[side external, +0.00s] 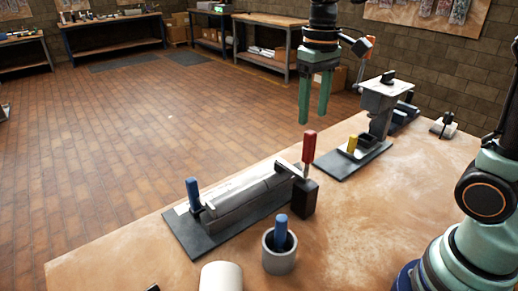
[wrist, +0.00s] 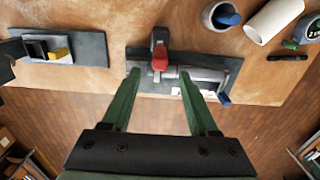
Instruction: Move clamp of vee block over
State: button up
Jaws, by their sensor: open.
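A vee block (side external: 240,208) sits on a dark base plate (side external: 180,238) on the bench, with a pale bar along it. At its right end, a lever with an upright red handle (side external: 308,148) rises beside a dark block (side external: 304,198). A blue handle (side external: 193,192) stands at the left end. My gripper (side external: 313,120) is open and empty, pointing down, with its green fingertips just above the red handle's top in the side view. In the wrist view, the red handle (wrist: 160,62) appears between the fingertips (wrist: 160,73), and the blue handle (wrist: 224,98) lies to the right.
Behind is a grey press-like fixture (side external: 382,100) on a dark plate, with a yellow part (side external: 352,144).

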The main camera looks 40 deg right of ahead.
aim_at(309, 148)
notch_tip(309, 148, down, 10)
jog(key=shift+r, duration=0.1)
dwell(0.4)
grip_shut()
dwell(1.2)
